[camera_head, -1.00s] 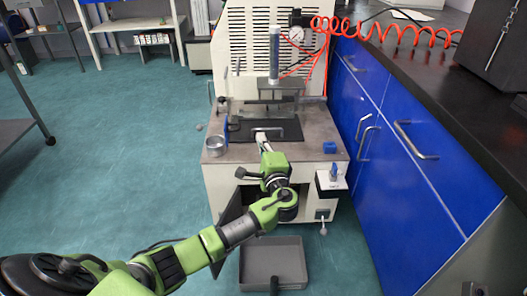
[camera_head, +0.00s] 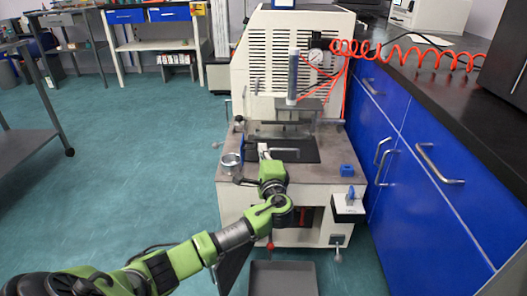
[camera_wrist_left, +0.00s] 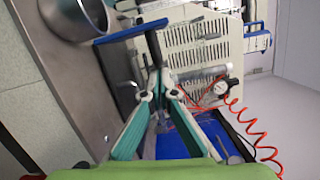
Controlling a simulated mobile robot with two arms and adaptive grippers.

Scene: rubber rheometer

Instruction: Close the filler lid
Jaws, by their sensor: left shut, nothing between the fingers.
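The rheometer (camera_head: 300,75) is a white machine with a grey worktop. A dark flat plate with a bar handle (camera_head: 284,149) lies on its top; I cannot tell whether this is the filler lid. My left gripper (camera_head: 263,149) is at the plate's left front, close to the handle; touching or apart is unclear. In the left wrist view its two teal-padded fingers (camera_wrist_left: 159,82) come together, with nothing seen between them. The vented back panel (camera_wrist_left: 202,45) shows beyond them. The right gripper is out of view.
A metal cup (camera_head: 231,163) stands on the worktop's left, a blue block (camera_head: 347,170) on its right. A grey tray (camera_head: 284,279) lies on the floor in front. Blue drawers (camera_head: 420,180) close off the right side. The green floor (camera_head: 130,170) at left is mostly clear.

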